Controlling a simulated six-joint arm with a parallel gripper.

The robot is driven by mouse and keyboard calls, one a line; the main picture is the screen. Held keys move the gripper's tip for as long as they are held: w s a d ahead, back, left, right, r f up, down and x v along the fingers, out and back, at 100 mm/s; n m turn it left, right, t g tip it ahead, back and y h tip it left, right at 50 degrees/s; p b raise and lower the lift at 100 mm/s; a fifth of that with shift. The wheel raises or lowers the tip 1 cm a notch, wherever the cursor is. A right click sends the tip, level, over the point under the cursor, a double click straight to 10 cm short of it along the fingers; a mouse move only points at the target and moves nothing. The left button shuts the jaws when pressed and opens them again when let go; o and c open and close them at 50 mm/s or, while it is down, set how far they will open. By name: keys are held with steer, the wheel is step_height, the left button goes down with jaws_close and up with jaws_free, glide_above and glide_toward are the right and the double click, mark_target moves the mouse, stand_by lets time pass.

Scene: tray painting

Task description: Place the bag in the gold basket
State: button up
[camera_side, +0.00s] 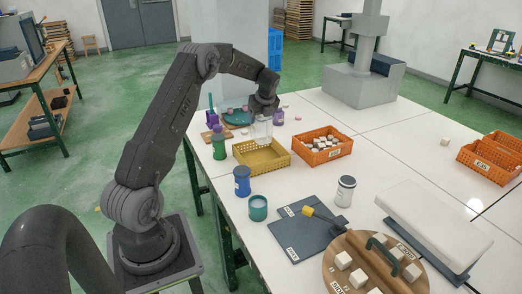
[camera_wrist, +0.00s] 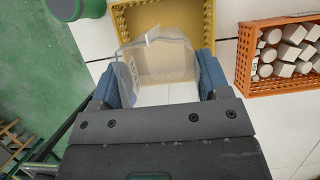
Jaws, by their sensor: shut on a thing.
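The bag (camera_wrist: 160,62) is clear plastic and sits between the two blue fingers of my gripper (camera_wrist: 160,90) in the wrist view. My gripper is shut on it. In the side view the bag (camera_side: 262,130) hangs below my gripper (camera_side: 263,112), over the far edge of the gold basket. The gold basket (camera_side: 277,167) is a shallow yellow tray on the white table. In the wrist view the gold basket (camera_wrist: 207,12) lies just ahead of my gripper, and the bag overlaps its near part. No contents show in the basket; part of its floor is hidden behind the bag.
An orange basket (camera_side: 312,157) with several white blocks stands right of the gold one. A green jar (camera_side: 219,148), a blue jar (camera_side: 242,182) and a teal cup (camera_side: 258,208) stand along the left edge. A dark board (camera_side: 305,245) lies in front.

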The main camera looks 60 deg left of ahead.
mark_target(260, 139)
steer(key=shift+a+f, duration=0.3)
steer(key=shift+f, duration=0.1)
step_height(260, 139, down, 9)
steer(key=shift+f, duration=0.15)
steer(key=shift+f, duration=0.15)
steer(key=o, duration=0.9)
